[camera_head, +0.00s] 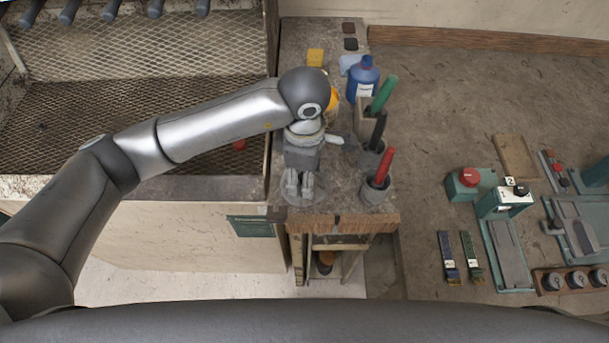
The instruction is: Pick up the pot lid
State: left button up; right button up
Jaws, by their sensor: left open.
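My left gripper (299,190) points down over the front of the narrow stone-topped stand, and its fingers are open. A round grey rim (318,196) shows around and under the fingertips. It may be the pot lid or the top of a pot, but the gripper hides most of it. I cannot tell whether the fingers touch it. A yellow round thing (334,99) shows partly behind my left wrist. My right gripper is not in view.
Right of the gripper stand cups with a red-handled tool (384,166), a black-handled one (378,129) and a green-handled one (382,94). A blue bottle (363,79) is behind. A mesh-floored bin (70,100) lies left; a workbench (440,120) with devices lies right.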

pick_arm(q)
jog(key=shift+f, duration=0.35)
jog(key=shift+c, duration=0.3)
grip_shut()
